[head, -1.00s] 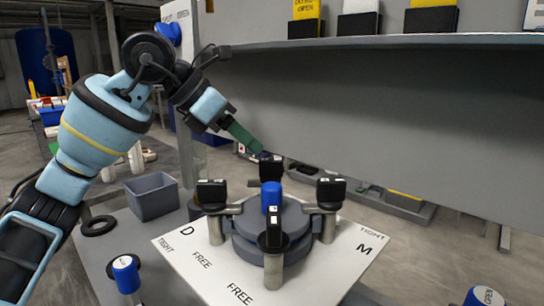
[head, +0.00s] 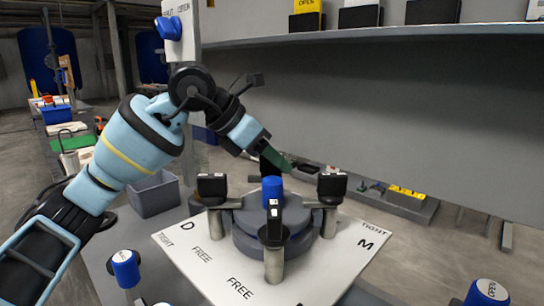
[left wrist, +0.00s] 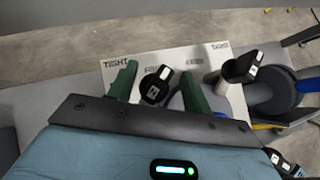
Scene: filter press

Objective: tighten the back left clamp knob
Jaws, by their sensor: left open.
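My left gripper (head: 278,160) is at the back of the round grey press (head: 242,236), pointing down to the right. Its green fingers (left wrist: 158,70) are apart in the left wrist view, with a black clamp knob (left wrist: 155,87) with a white mark between them. I cannot tell whether they touch it. In the head view the gripper mostly hides this back knob. Other black knobs stand at the left (head: 211,186), right (head: 332,186) and front (head: 273,222). I cannot tell from the labels which one is named back left. My right gripper is not in view.
A blue centre knob (head: 271,188) tops the press. The white plate (head: 205,235) carries TIGHT and FREE labels. A grey bin (head: 153,195) stands at the left, and blue valve knobs (head: 125,268) stand in front. A large grey panel (head: 370,110) rises behind.

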